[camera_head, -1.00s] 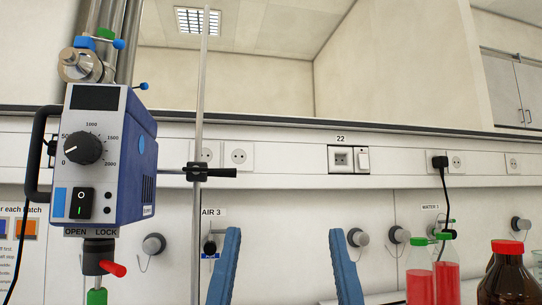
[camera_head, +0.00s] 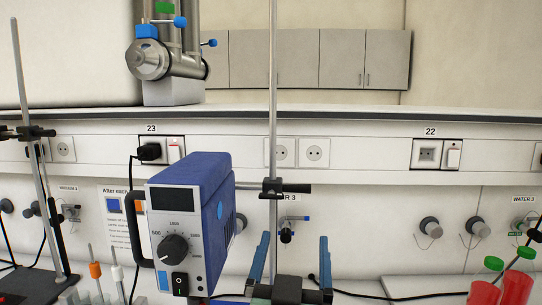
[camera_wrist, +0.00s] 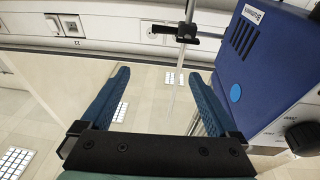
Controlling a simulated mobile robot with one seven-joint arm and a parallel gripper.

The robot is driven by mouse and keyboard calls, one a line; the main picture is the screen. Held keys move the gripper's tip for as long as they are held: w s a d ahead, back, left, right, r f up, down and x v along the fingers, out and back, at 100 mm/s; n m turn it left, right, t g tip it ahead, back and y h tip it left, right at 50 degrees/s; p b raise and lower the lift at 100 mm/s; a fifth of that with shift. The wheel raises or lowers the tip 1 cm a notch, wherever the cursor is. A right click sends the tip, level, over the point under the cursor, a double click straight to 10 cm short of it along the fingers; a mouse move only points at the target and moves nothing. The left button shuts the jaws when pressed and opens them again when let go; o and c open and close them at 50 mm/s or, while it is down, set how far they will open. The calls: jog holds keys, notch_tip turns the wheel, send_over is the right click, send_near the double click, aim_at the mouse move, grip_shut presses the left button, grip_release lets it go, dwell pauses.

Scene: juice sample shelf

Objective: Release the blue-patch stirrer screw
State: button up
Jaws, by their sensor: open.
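The stirrer (camera_head: 188,225) is a blue motor box with a black dial, a switch and a small blue patch on its front. It looks tilted in the head view and stands at the right in the wrist view (camera_wrist: 268,62). A black clamp with a screw handle (camera_head: 298,190) sits on the upright rod behind it; I cannot tell whether this is the named screw. It also shows in the wrist view (camera_wrist: 187,33). The stirrer's underside is out of view. My gripper (camera_head: 294,240) is open and empty, its blue fingers right of the stirrer, below the clamp in the picture.
A steel vessel (camera_head: 165,60) with blue and green knobs is above. Red bottles (camera_head: 500,285) with green caps stand at right. Another rod stand (camera_head: 35,150) is at left. Wall sockets and taps line the back.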

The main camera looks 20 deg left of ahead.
aim_at(271, 199)
jog(key=w+a+g+p, duration=0.1)
jog(key=w+a+p, duration=0.2)
jog(key=w+p, duration=0.1)
jog(key=w+a+r+p, duration=0.1)
jog(key=w+a+p, duration=0.1)
jog(key=w+p, duration=0.3)
jog(key=w+a+n+g+y+p, duration=0.1)
jog(key=w+a+p, duration=0.2)
jog(key=w+p, duration=0.1)
jog(key=shift+w+a+r+g, duration=0.2)
jog(key=shift+a+r+g, duration=0.1)
dwell(0.3)
jog(key=shift+c, duration=0.3)
jog(key=c, duration=1.3)
jog(key=shift+f, duration=0.1)
